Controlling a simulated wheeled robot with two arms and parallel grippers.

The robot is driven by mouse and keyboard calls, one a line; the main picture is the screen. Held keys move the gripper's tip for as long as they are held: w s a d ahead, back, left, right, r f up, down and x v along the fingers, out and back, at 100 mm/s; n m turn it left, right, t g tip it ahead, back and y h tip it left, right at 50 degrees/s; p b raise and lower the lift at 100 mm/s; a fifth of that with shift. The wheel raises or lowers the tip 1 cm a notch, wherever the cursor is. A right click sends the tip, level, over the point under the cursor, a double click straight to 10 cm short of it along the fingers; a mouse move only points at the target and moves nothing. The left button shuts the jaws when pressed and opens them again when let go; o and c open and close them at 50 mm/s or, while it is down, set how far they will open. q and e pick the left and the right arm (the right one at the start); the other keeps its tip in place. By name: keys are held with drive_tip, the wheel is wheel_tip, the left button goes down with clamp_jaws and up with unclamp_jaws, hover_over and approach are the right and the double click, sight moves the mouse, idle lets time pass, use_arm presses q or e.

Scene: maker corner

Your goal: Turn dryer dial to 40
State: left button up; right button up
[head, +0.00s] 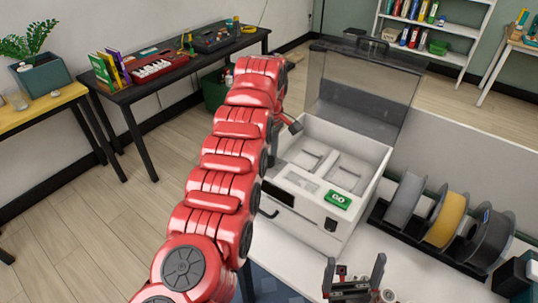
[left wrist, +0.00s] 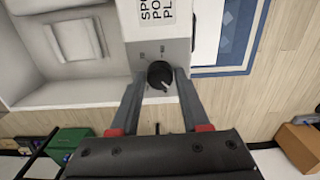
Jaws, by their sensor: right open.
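The dryer appears to be the white machine (head: 345,215) with its clear lid raised in the head view. In the head view my red left arm hides that dial and most of the gripper. My right gripper (head: 354,278) is open and empty at the bottom, before the machine.
Several filament spools (head: 447,218) stand in a black rack right of the machine. The raised clear lid (head: 362,92) rises at the back. A green GO label (head: 338,199) is on the machine. A black side table (head: 150,82) stands at the left, with bare floor before it.

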sight(269, 159)
use_arm(q)
drive_tip(key=o, duration=0.3)
drive_tip(key=shift+r, duration=0.3)
wheel_tip(269, 159, up, 5)
drive_tip(key=p, duration=0.3)
drive_tip(key=shift+a, duration=0.1)
wheel_tip(269, 159, up, 12)
drive_tip(key=p, duration=1.2)
drive_tip(key=shift+s+f, duration=0.1)
drive_tip(key=shift+f, duration=0.1)
